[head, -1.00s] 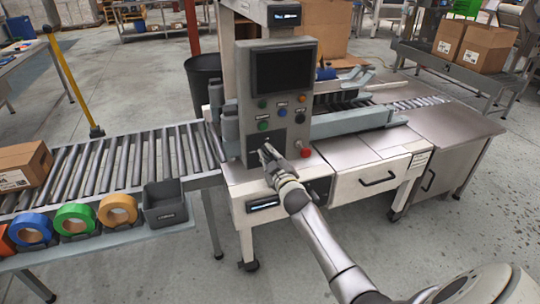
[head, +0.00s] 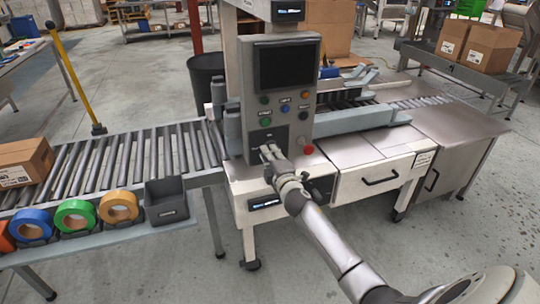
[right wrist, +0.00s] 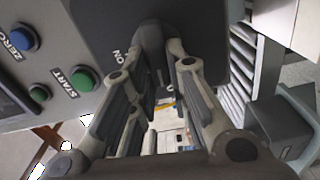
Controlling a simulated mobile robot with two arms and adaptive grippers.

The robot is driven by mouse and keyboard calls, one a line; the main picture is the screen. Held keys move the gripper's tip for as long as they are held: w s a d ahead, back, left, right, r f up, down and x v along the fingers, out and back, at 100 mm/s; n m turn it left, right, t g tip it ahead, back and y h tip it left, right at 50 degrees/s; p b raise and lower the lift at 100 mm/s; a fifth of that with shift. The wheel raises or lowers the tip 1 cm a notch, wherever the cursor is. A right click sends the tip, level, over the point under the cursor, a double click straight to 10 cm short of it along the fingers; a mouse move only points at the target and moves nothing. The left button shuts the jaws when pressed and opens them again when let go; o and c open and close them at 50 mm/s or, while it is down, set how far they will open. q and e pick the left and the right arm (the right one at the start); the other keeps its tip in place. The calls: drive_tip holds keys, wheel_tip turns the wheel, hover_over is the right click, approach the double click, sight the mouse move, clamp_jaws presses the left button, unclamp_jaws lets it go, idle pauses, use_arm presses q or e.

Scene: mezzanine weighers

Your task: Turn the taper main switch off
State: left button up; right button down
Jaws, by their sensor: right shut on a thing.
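The taper's grey control panel (head: 303,92) stands upright on the machine, with a dark screen and several coloured buttons. The main switch sits on a black plate low on the panel. In the right wrist view, its dark knob (right wrist: 150,32) is between my right fingertips, beside an "ON" marking (right wrist: 118,54). My right gripper (head: 268,151) reaches the black plate in the head view and is shut on the knob. The gripper hides most of the switch in the head view. My left gripper is not in view.
A red button (head: 307,146) is just right of my right gripper. A green START button (right wrist: 84,79) and a blue ZERO button (right wrist: 24,38) lie above the switch. A roller conveyor (head: 130,160) with tape rolls and a grey bin (head: 166,212) is at the left.

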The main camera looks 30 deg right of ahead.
drive_tip(key=shift+f+n, duration=0.15)
drive_tip(key=shift+n, duration=0.45)
drive_tip(key=c, duration=1.4)
unclamp_jaws()
drive_tip(key=v, duration=1.2)
